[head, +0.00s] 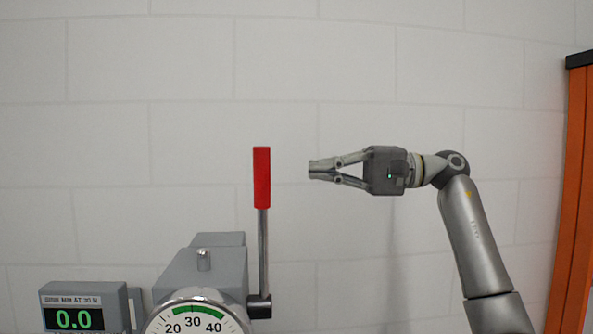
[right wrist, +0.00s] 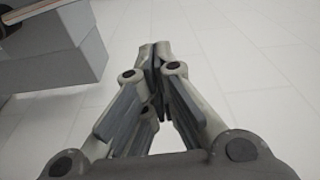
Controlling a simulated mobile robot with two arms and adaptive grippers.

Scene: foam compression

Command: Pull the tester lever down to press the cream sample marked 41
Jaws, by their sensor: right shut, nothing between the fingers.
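The tester (head: 215,270) is a grey machine at the bottom of the head view. Its lever (head: 263,250) stands upright on the right side, with a red grip (head: 262,178) at the top. A round dial (head: 195,320) shows 20, 30 and 40, partly cut off by the lower edge. My right gripper (head: 312,170) is shut and empty, to the right of the red grip and apart from it, pointing left. The right wrist view shows its fingers (right wrist: 155,60) closed together. The cream sample marked 41 is not in view. My left gripper is not in view.
A digital readout (head: 80,312) at the lower left shows 0.0. An orange upright (head: 570,200) stands at the right edge. A grey block (right wrist: 55,50) fills the upper left of the right wrist view. The space between gripper and lever is clear.

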